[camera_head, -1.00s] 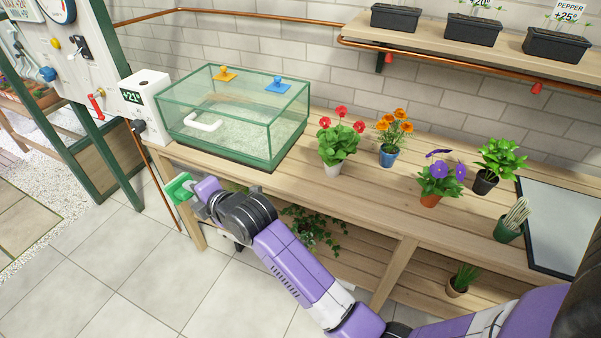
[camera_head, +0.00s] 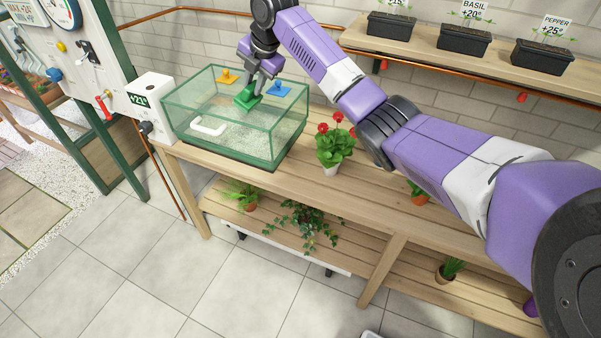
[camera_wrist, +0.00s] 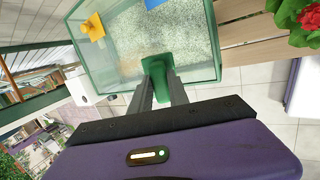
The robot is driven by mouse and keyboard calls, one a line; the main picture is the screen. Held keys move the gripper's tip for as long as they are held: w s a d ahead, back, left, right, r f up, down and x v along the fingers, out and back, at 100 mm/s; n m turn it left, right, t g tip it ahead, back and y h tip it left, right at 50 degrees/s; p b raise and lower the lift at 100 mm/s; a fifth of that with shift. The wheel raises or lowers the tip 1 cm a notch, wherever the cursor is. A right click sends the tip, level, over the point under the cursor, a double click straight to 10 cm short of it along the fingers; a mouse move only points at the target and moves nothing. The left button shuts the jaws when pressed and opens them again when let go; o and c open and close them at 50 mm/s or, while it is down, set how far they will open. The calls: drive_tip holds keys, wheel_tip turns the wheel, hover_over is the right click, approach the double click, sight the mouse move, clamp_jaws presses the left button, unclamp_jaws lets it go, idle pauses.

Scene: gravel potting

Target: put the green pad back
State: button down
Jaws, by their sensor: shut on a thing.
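My gripper (camera_head: 255,84) is shut on the green pad (camera_head: 247,98) and holds it over the open glass tank (camera_head: 220,165) near its back rim. In the wrist view the green pad (camera_wrist: 156,66) sits between the fingertips (camera_wrist: 160,80), with the gravel behind it. A yellow pad (camera_head: 228,77) and a blue pad (camera_head: 279,88) sit at the tank's back rim, to the left and right of the green pad. I cannot tell whether the green pad is level with the rim or below it.
A white handle-like piece (camera_head: 208,127) lies in the tank's front left. A red-flowered plant (camera_head: 335,148) stands on the bench right of the tank. A white box with a display (camera_head: 150,100) stands to the left. My arm hides much of the bench's right side.

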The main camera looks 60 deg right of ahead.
drive_tip(key=s+d+f+n+g, duration=0.1)
drive_tip(key=s+g, duration=0.1)
drive_tip(key=s, duration=0.5)
drive_tip(key=s+d+f+g, duration=0.1)
drive_tip(key=s+f+g, duration=0.15)
drive_tip(key=s, duration=0.45)
drive_tip(key=shift+g, duration=0.25)
drive_tip(key=shift+s+a+f+b, duration=0.15)
drive_tip(key=shift+f+b, duration=0.7)
drive_tip(key=shift+f, duration=4)
drive_tip(key=shift+w+a+f+b, duration=0.15)
drive_tip(key=shift+f+b, duration=0.7)
drive_tip(key=shift+f, duration=4)
drive_tip(key=shift+s, duration=0.1)
drive_tip(key=c, duration=1.3)
unclamp_jaws()
drive_tip(key=shift+c, duration=0.2)
drive_tip(key=shift+o, duration=0.4)
